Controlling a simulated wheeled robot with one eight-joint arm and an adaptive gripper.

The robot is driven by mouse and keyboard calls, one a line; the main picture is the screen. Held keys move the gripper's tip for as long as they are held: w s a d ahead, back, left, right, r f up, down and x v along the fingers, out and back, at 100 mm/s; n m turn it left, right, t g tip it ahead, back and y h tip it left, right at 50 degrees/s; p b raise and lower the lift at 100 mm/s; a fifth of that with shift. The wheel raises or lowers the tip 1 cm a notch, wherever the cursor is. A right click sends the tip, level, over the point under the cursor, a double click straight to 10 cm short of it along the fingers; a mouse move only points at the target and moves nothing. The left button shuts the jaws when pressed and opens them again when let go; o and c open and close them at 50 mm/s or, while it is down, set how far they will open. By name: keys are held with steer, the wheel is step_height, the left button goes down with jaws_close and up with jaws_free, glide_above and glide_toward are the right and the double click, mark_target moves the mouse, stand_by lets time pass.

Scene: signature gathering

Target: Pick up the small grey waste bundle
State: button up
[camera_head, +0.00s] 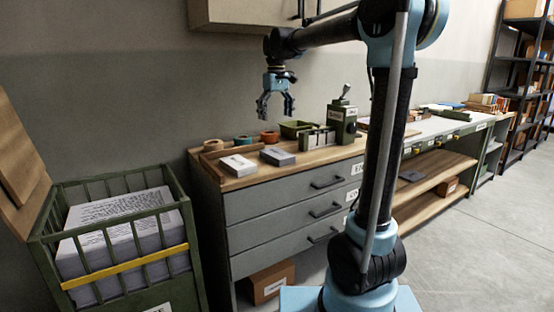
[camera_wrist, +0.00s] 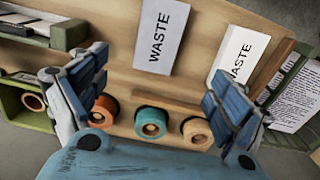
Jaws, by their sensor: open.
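The small grey waste bundle (camera_head: 277,156) lies flat on the wooden worktop, right of a white bundle (camera_head: 237,165). In the wrist view the grey bundle (camera_wrist: 162,36), labelled WASTE, is near the top middle. The white bundle (camera_wrist: 240,56), also labelled WASTE, is to its right. My gripper (camera_head: 275,112) hangs above the back of the worktop, fingers downward, open and empty. In the wrist view its two blue fingers (camera_wrist: 156,88) are wide apart, with tape rolls showing between them. The grey bundle is beyond the fingertips, untouched.
Orange (camera_wrist: 105,108), teal (camera_wrist: 151,122) and beige (camera_wrist: 197,132) tape rolls stand in a row behind the bundles. A green tray (camera_head: 295,129) and green press (camera_head: 342,122) are to the right. A green barred cart (camera_head: 121,277) with paper stacks stands at left.

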mark_target(277, 152)
steer(key=f, duration=1.5)
steer(key=shift+d+f, duration=0.15)
steer(key=shift+d, duration=0.05)
steer(key=shift+c, duration=0.6)
steer(key=c, duration=1.1)
